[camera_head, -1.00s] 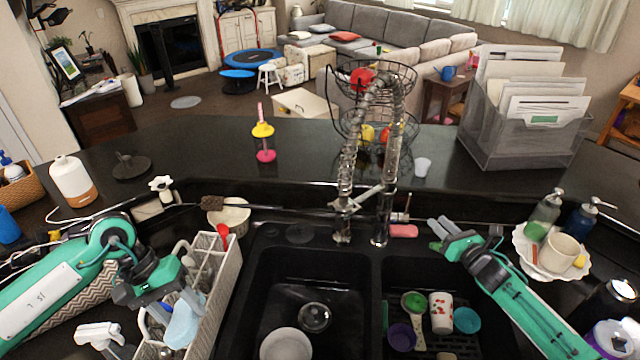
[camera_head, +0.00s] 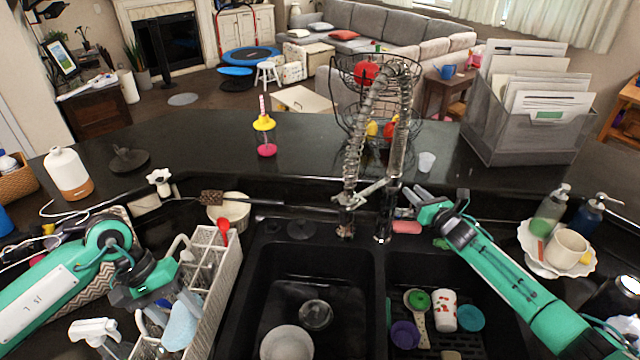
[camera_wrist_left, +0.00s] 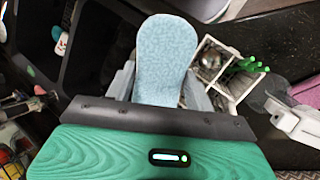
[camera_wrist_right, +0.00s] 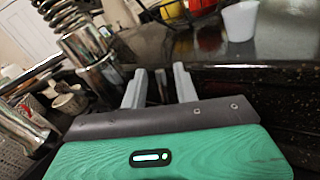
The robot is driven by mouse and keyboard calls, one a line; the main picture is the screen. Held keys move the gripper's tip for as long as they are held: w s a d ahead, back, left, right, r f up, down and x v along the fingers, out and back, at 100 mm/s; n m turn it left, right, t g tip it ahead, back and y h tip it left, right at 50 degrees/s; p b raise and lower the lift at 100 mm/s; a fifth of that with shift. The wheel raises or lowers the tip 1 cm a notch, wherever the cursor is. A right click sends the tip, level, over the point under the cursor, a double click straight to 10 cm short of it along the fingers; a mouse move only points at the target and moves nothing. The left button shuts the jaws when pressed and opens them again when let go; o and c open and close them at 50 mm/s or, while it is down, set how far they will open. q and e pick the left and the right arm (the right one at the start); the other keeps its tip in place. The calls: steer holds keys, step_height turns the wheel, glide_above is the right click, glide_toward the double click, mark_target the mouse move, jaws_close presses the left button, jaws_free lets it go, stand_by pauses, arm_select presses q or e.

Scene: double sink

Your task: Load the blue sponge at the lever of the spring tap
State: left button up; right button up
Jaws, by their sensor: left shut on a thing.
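The light blue sponge (camera_wrist_left: 167,55) is between the fingers of my left gripper (camera_wrist_left: 158,90), which is shut on it. In the head view the sponge (camera_head: 181,326) hangs over the white dish rack at the left of the sink. The spring tap (camera_head: 372,120) stands behind the sink divider, with a coiled hose. Its lever is hard to make out, near the tap base at its right. My right gripper (camera_head: 410,194) is just right of the tap. Its fingers are apart in the right wrist view (camera_wrist_right: 160,85); a small grey piece shows between them, and I cannot tell what it is.
The white rack (camera_head: 215,285) stands left of the double sink. A pink sponge (camera_head: 407,227) lies behind the right basin, which holds cups (camera_head: 443,311). A wire fruit basket (camera_head: 350,115) stands behind the tap. The left basin has free room around a bowl (camera_head: 287,343).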

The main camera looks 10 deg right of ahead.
arm_select(q)
steer(key=shift+d+f, duration=0.1)
steer(key=shift+d, duration=0.05)
arm_select(e)
steer(key=shift+w, duration=0.45)
steer(key=shift+a, duration=0.1)
